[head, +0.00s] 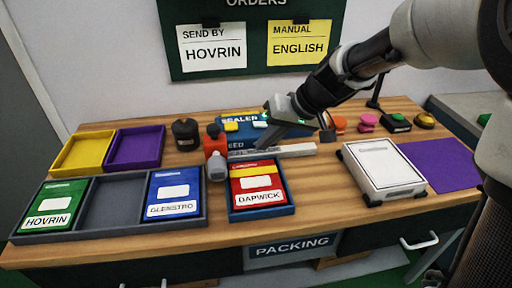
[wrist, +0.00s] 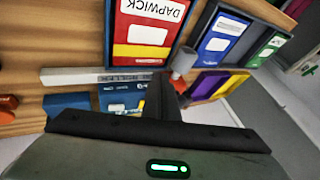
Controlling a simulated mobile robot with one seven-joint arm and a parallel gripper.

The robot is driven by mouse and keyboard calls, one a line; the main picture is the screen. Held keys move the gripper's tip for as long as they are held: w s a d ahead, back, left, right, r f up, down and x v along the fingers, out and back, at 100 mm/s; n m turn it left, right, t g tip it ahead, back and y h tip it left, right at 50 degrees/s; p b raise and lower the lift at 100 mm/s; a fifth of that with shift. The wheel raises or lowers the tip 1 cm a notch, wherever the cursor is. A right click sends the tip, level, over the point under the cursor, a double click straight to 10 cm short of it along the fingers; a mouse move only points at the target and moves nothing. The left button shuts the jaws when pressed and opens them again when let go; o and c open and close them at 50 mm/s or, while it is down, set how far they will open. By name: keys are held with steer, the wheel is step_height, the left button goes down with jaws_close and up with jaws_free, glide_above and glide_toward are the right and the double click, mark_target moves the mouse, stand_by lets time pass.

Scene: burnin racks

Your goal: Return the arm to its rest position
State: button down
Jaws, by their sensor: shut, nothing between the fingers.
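My arm reaches in from the upper right of the head view. My gripper (head: 240,150) hangs over the middle of the packing table (head: 320,210), by the blue sealer (head: 258,124) and its pale bar (head: 290,150). In the wrist view my gripper (wrist: 160,82) is shut and empty, its fingers together in front of the sealer bar (wrist: 95,76). Whether the fingertips touch the bar cannot be told. The sealer is partly hidden behind my gripper.
A red DAPWICK booklet (head: 256,186) lies in a blue tray (head: 262,214) just in front. Left are a grey tray (head: 112,228), yellow bin (head: 84,152) and purple bin (head: 135,147). A white case (head: 383,170) stands right, beside a purple mat (head: 440,163).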

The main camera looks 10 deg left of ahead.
steer(key=s+d+r+m+t+h, duration=0.2)
steer(key=s+d+r+h, duration=0.15)
steer(key=s+d, duration=0.65)
steer(key=s+d+r+m+t+h, duration=0.1)
steer(key=s+d+r+m+h, duration=0.25)
steer(key=s+d, duration=0.7)
step_height(320, 180, up, 21)
steer(key=p, duration=2.1)
steer(key=shift+a+n+y, duration=0.25)
steer(key=shift+n+y, duration=0.05)
steer(key=shift+n, duration=0.05)
